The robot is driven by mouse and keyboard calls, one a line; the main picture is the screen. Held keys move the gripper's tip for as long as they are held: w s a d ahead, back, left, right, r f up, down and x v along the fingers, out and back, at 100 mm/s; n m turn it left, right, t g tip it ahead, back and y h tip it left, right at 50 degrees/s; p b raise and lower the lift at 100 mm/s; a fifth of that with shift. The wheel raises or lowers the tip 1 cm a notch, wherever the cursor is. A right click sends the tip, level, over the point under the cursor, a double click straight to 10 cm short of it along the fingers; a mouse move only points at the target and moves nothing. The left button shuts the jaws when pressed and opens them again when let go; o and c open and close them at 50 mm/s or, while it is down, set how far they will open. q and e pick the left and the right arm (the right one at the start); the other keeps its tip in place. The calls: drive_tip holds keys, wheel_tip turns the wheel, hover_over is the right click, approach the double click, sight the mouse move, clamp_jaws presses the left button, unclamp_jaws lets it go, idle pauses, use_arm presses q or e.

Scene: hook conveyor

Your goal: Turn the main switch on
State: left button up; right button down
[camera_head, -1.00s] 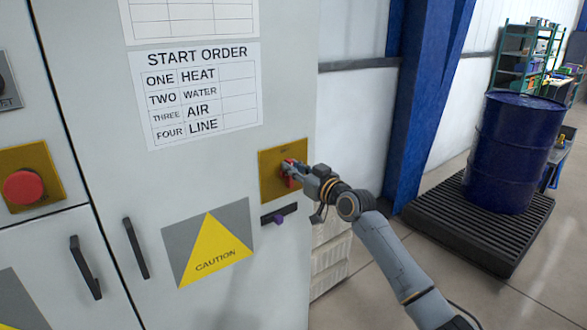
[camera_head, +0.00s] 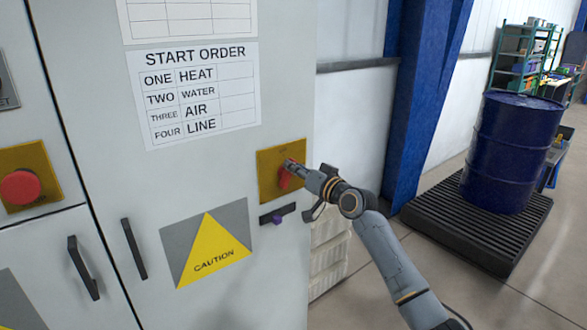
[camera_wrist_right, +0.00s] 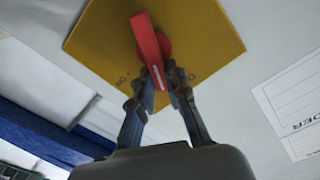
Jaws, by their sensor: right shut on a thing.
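The main switch is a red rotary handle (camera_head: 284,179) on a yellow plate (camera_head: 268,180) on the grey cabinet. My right gripper (camera_head: 293,165) is at the handle, its fingers partly hiding it. In the right wrist view the red handle (camera_wrist_right: 148,45) reaches from its round hub toward the fingertips of my right gripper (camera_wrist_right: 163,82), which is shut on the handle's end. Small dark marks show on the yellow plate (camera_wrist_right: 205,35) on either side of the fingers, too small to read surely. My left gripper is not in view.
The cabinet has a start order sheet (camera_head: 195,95), a caution sign (camera_head: 210,250), a red button (camera_head: 20,187) at left and black door handles. A small dark bar with a purple knob (camera_head: 277,219) sits just below the switch plate. A blue drum (camera_head: 510,150) stands on a pallet at right.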

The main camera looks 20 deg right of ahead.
drive_tip(key=shift+w+d+f+m+p, duration=0.15)
drive_tip(key=shift+f+m+p, duration=0.25)
drive_tip(key=shift+m, duration=1.7)
drive_tip(key=shift+d+f+m+p, duration=0.35)
drive_tip(key=shift+m+p, duration=0.15)
drive_tip(key=shift+m, duration=1.6)
drive_tip(key=shift+w+d+f+m+p, duration=0.15)
drive_tip(key=shift+f+m+p, duration=0.25)
drive_tip(key=shift+m, duration=1.7)
drive_tip(key=c, duration=1.3)
unclamp_jaws()
drive_tip(key=shift+s, duration=0.15)
drive_tip(key=v, duration=1.1)
drive_tip(key=shift+s+d, duration=0.15)
drive_tip(key=shift+s, duration=0.25)
